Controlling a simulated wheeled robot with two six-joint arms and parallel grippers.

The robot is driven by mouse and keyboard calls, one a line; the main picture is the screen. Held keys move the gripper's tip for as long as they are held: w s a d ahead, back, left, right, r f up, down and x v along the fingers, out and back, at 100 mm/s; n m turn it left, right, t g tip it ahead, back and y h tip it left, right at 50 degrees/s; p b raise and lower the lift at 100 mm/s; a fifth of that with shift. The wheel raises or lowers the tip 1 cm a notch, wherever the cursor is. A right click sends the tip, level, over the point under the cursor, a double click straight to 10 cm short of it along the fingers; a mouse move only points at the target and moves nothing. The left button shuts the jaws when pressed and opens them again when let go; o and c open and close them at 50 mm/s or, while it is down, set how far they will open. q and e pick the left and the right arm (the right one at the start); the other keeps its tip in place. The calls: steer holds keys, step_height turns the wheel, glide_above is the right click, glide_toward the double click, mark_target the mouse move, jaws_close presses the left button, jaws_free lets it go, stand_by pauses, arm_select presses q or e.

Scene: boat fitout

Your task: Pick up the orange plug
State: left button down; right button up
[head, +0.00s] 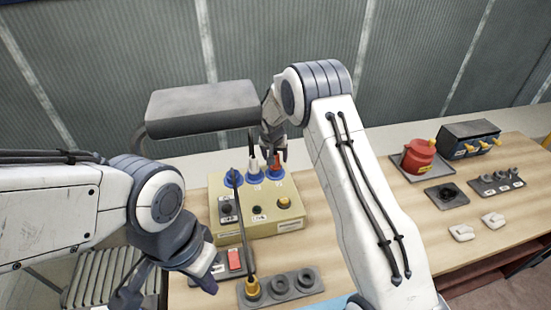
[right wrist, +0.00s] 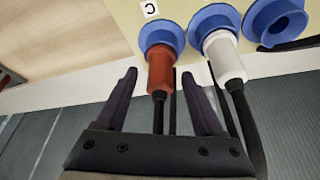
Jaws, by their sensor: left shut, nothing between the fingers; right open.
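The orange plug (right wrist: 160,72) sits in a blue socket of the beige box in the right wrist view, with its black cable running back towards my wrist. It also shows in the head view (head: 276,168), partly covered by my gripper. My right gripper (right wrist: 159,82) is open, one finger on each side of the plug and its cable. My left gripper (head: 165,287) is shut and empty, low at the left of the head view, away from the plug.
A white plug (right wrist: 224,60) sits in the neighbouring socket, close to my right finger. The third blue socket (right wrist: 275,20) is empty. A yellow plug (head: 252,288) stands in a grey holder (head: 305,281). A red object (head: 419,155) stands on a tray further right.

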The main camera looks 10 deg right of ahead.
steer(key=shift+w+d+f, duration=0.1)
steer(key=shift+w+f, duration=0.2)
steer(key=shift+f, duration=0.35)
jaws_close()
steer(key=shift+r, duration=0.1)
